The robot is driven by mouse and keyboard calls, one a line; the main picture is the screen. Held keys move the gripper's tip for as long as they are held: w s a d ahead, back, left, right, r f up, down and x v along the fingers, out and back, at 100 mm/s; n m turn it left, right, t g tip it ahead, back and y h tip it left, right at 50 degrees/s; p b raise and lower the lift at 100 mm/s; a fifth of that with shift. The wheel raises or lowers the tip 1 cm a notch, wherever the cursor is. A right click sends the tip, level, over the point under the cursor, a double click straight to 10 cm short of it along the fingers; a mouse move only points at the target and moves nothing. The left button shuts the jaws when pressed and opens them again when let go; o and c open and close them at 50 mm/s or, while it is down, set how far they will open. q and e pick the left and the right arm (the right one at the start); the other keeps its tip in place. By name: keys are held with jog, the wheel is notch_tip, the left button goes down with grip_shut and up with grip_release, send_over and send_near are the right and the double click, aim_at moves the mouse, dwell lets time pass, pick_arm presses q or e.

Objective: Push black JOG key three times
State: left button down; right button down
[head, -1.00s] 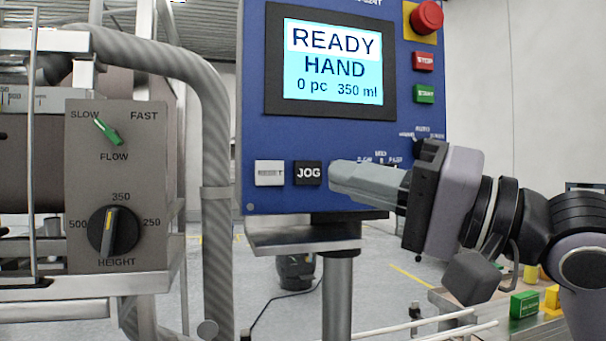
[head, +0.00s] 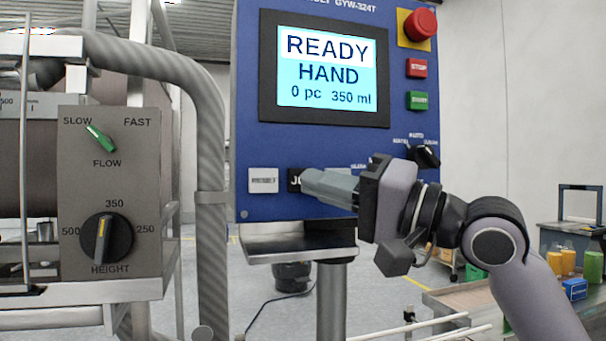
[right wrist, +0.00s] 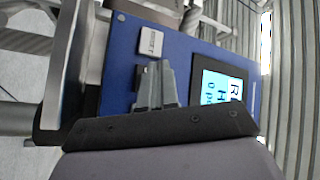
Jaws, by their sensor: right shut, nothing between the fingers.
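The black JOG key (head: 294,181) is on the lower part of the blue control panel (head: 245,130), and its right part is hidden behind my right gripper (head: 306,183). The gripper is shut and empty, and its tip is at or just in front of the key. I cannot tell whether it touches. In the right wrist view the shut fingers (right wrist: 157,70) point at the panel and hide the key. The panel's screen (head: 325,68) reads READY, HAND, 0 pc, 350 ml. My left gripper is not in view.
A white key (head: 263,180) sits just left of the JOG key. Red (head: 416,68) and green (head: 418,100) keys and a red mushroom button (head: 420,24) are at the panel's right. A grey box with FLOW and HEIGHT knobs (head: 106,240) stands at left.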

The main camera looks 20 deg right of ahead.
jog(key=shift+w, duration=0.5)
jog(key=shift+w, duration=0.1)
dwell(1.6)
jog(key=shift+w+p, duration=0.15)
jog(key=shift+p, duration=0.3)
jog(key=shift+w, duration=0.2)
jog(key=shift+w+p, duration=0.45)
jog(key=shift+p, duration=0.05)
jog(key=shift+s, duration=0.1)
dwell(0.5)
jog(key=shift+s, duration=0.75)
